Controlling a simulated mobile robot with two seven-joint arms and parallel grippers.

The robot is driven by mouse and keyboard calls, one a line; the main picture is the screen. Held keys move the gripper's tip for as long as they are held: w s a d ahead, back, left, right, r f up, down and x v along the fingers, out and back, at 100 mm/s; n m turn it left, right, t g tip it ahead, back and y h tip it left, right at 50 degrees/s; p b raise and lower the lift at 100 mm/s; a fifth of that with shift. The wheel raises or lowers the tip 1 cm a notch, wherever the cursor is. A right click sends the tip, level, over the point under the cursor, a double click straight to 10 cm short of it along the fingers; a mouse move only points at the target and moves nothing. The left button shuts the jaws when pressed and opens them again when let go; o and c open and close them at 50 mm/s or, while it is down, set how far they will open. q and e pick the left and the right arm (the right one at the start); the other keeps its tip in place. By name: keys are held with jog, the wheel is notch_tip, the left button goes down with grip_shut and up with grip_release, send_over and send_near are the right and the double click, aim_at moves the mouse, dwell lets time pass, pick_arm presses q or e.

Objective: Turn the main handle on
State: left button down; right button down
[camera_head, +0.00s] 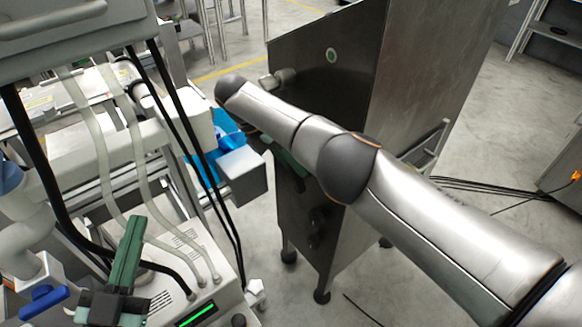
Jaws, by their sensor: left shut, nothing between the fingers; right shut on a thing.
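My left gripper (132,230) is at the lower left, its dark green fingers closed together with nothing between them, in front of a pale machine. My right arm reaches in from the right across the front of a metal cabinet (430,60). My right gripper (290,160) shows only partly, as a dark green piece below the forearm near the cabinet's left edge. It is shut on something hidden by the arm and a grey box. I cannot clearly make out the main handle. A pale knob-like fitting (275,79) and a green round button (331,55) are on the cabinet face.
The pale machine (225,290) with hoses, black cables and a green-lit display (197,314) fills the left. A blue lever (43,299) is at its lower left. A grey box (243,175) is beside the cabinet. Grey floor is free right of the cabinet, crossed by cables.

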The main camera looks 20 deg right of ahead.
jog(key=c, duration=0.8)
grip_release()
jog(key=shift+w+r, duration=0.15)
jog(key=shift+o, duration=0.6)
